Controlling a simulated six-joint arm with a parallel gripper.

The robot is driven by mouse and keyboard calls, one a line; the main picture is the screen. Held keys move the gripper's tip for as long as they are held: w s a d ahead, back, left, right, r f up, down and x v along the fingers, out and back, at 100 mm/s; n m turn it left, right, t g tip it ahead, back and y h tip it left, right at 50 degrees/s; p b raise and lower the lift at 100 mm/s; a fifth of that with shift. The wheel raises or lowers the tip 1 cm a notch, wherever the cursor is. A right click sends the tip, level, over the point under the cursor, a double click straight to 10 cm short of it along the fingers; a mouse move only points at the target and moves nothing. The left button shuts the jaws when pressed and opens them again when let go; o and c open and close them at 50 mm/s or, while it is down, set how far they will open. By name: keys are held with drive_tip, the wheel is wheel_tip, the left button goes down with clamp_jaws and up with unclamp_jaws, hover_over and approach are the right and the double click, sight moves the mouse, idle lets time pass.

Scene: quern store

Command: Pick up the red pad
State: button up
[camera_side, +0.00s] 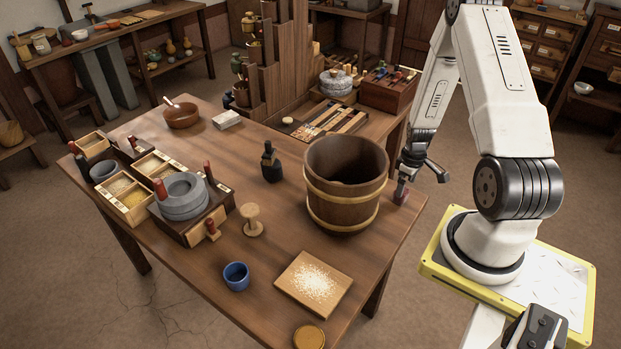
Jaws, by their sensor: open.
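My gripper (420,181) is at the right edge of the wooden table (225,270), just right of the wooden bucket (345,190). Its dark fingers are spread apart and point down. A small dull reddish-purple piece (401,194) shows at the tip of the left finger, by the table edge. I cannot tell whether it is the red pad or part of the finger, nor whether they touch. No other clear red pad shows.
The tall bucket stands close beside my gripper. A dark bottle (270,163), wooden spool (252,220), blue cup (236,276) and board with pale grain (314,284) stand on the table. Divided boxes (125,205) line the left side. The table's middle front is fairly clear.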

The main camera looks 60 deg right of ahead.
sight(405, 190)
drive_tip(key=shift+f, duration=0.1)
drive_tip(key=shift+d+f, duration=0.1)
drive_tip(key=shift+f, duration=2.4)
drive_tip(key=c, duration=1.2)
